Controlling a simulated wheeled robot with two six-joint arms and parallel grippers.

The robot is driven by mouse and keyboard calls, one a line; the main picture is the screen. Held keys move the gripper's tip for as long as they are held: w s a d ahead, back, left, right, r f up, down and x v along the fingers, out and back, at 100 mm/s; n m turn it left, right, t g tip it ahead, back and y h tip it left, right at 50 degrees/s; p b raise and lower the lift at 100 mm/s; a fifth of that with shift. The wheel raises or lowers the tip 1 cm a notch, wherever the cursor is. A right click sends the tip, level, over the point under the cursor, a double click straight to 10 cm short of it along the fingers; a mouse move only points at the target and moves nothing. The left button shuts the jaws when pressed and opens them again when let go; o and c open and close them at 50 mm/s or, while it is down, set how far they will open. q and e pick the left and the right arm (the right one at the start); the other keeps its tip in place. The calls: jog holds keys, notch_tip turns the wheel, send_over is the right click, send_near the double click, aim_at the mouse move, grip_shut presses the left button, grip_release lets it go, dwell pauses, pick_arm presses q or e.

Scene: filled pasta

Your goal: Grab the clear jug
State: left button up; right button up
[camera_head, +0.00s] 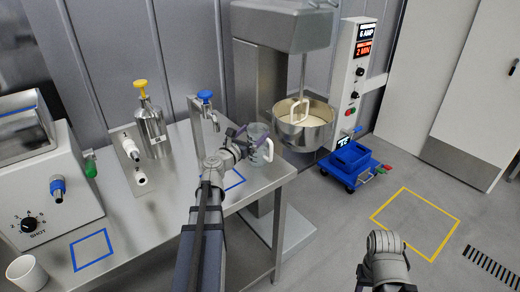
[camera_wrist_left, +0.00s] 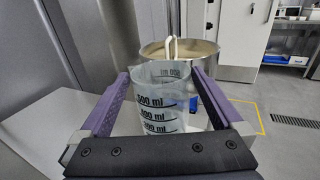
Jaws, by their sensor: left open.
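The clear jug (camera_head: 262,148) stands upright on the steel table near its right end, with its handle toward the right. In the left wrist view the jug (camera_wrist_left: 160,98) shows dark millilitre marks and sits between the two purple fingers. My left gripper (camera_head: 247,138) is open around the jug, a finger on each side; it also shows in the left wrist view (camera_wrist_left: 165,90). I cannot tell whether the fingers touch it. My right arm shows at the lower right of the head view, but its fingertips are not clearly visible.
The steel table (camera_head: 180,215) carries a white cup (camera_head: 27,273), a steel bottle with a yellow top (camera_head: 150,130) and a machine with a dial (camera_head: 40,180). A blue-handled tap (camera_head: 205,97) stands behind my left arm. A mixer bowl (camera_head: 303,125) is right of the jug.

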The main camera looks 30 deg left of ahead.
aim_at(262, 125)
pick_arm(q)
jog(key=w, duration=0.6)
grip_shut()
dwell(0.8)
